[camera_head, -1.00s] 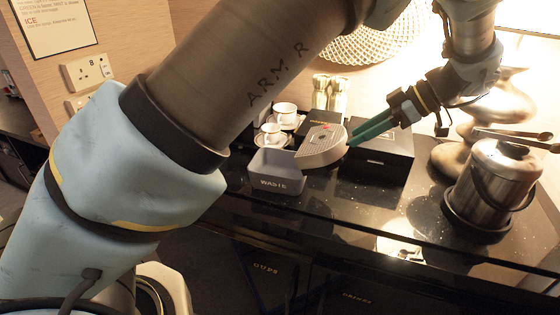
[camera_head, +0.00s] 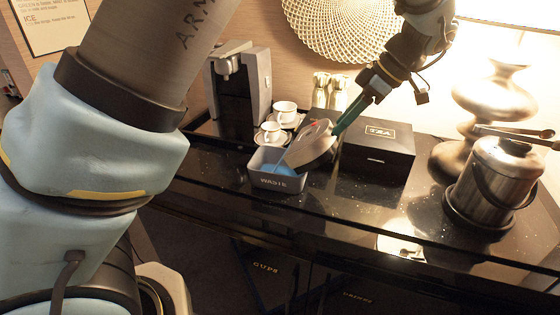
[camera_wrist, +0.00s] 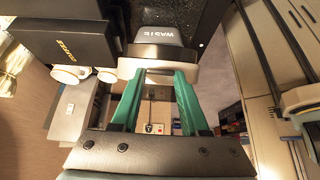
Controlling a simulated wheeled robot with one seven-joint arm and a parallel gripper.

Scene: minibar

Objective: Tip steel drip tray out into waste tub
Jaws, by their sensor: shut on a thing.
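The steel drip tray (camera_head: 312,147) is tilted steeply over the right side of the grey waste tub (camera_head: 277,182), its low edge toward the tub. Its slotted top with a red mark faces up and left. Blue liquid (camera_head: 290,167) shows between the tray's low edge and the inside of the tub. My gripper (camera_head: 343,126), with green fingers, is shut on the tray's right end. In the wrist view the tray (camera_wrist: 163,53) spans the tips of my gripper (camera_wrist: 160,72), with the tub (camera_wrist: 162,35) beyond it. The tub's floor is mostly hidden.
A coffee machine (camera_head: 238,88) and white cups (camera_head: 283,112) stand behind the tub. A black tea box (camera_head: 378,150) sits close to the right of the tray. A steel ice bucket (camera_head: 495,182) and a lamp stand farther right. The counter's front edge runs just before the tub.

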